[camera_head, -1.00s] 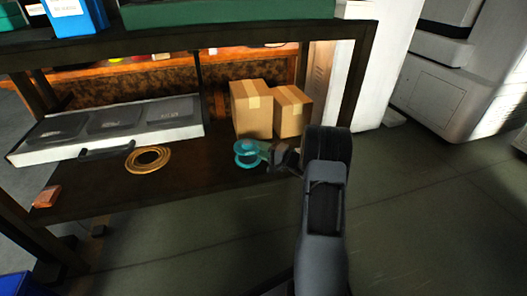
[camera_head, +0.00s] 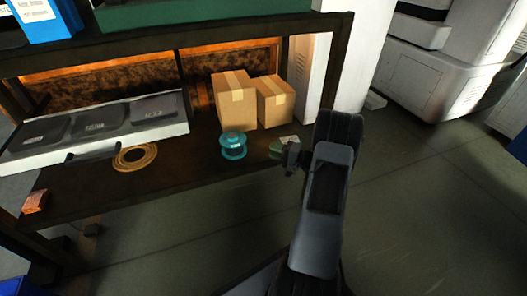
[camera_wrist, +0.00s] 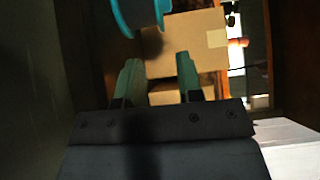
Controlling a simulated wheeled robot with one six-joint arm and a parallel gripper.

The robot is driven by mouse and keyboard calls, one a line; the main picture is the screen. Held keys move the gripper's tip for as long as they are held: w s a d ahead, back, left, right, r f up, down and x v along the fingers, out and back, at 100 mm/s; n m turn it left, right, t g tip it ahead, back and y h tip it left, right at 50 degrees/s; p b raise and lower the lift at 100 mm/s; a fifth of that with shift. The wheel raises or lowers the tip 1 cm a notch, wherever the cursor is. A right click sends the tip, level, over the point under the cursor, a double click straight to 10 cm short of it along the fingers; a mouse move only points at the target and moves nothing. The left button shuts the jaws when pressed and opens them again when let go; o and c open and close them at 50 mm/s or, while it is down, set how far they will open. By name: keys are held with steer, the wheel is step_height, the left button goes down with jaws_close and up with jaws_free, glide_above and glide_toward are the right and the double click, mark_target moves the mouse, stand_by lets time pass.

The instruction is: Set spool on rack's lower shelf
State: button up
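The teal spool (camera_head: 233,145) stands upright on the rack's lower shelf (camera_head: 185,170), in front of two cardboard boxes. My gripper (camera_head: 290,152) is to the right of the spool, apart from it, near the shelf's front right. In the wrist view the spool (camera_wrist: 140,14) is partly cut off at the top edge, beyond the fingertips. My gripper (camera_wrist: 158,64) is open there, with nothing between its two green fingers. A green patch beside my gripper in the head view is partly hidden; I cannot tell whether it is a finger or another object.
The cardboard boxes (camera_head: 233,103) stand behind the spool. A brass-coloured coil (camera_head: 135,157), a white tray with dark compartments (camera_head: 175,127) and a small reddish block (camera_head: 34,201) share the shelf. The upper shelf (camera_head: 190,35) hangs above; a rack post (camera_head: 334,75) stands at right.

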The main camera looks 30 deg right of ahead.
steer(key=s+a+r+n+g, duration=0.35)
steer(key=a+g, duration=0.25)
steer(key=a, duration=0.4)
steer(key=s+a+r+n+g, duration=0.35)
steer(key=a+g, duration=0.25)
steer(key=a, duration=0.4)
steer(key=s+a+r+n+h, duration=0.1)
steer(key=s+r+n+h, duration=0.1)
steer(key=s+h, duration=0.3)
steer(key=s+a+r+n+h, duration=0.2)
steer(key=s+h, duration=0.3)
steer(key=s, duration=0.2)
steer(key=shift+r, duration=0.25)
steer(key=shift+a+r, duration=0.1)
